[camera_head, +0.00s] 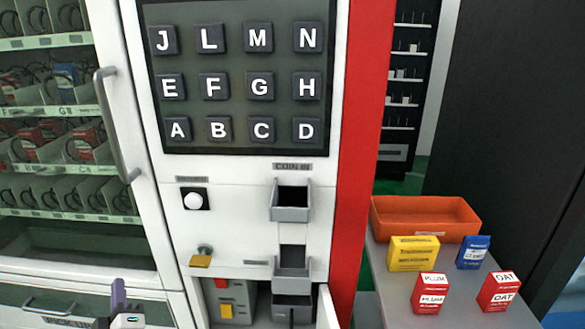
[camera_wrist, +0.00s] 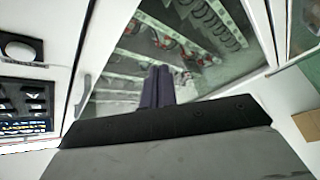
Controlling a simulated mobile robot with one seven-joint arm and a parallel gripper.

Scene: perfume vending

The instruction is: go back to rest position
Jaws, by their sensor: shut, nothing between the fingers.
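My gripper (camera_head: 118,296) shows at the bottom left of the head view, in front of the lower left part of the vending machine (camera_head: 235,215). In the wrist view my gripper (camera_wrist: 157,85) has its two dark fingers pressed together, with nothing between them. Behind the fingers the wrist view shows the machine's glass front (camera_wrist: 190,45) with shelves and coils. The gripper appears apart from the machine, though the exact gap is hard to tell.
A door handle (camera_head: 115,125) juts out left of the keypad (camera_head: 240,80). A lower compartment (camera_head: 232,300) stands open. On the right, a grey table (camera_head: 385,285) holds an orange tray (camera_head: 425,215), a yellow box (camera_head: 413,254), a blue box (camera_head: 473,252) and two red boxes (camera_head: 430,294) (camera_head: 498,291).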

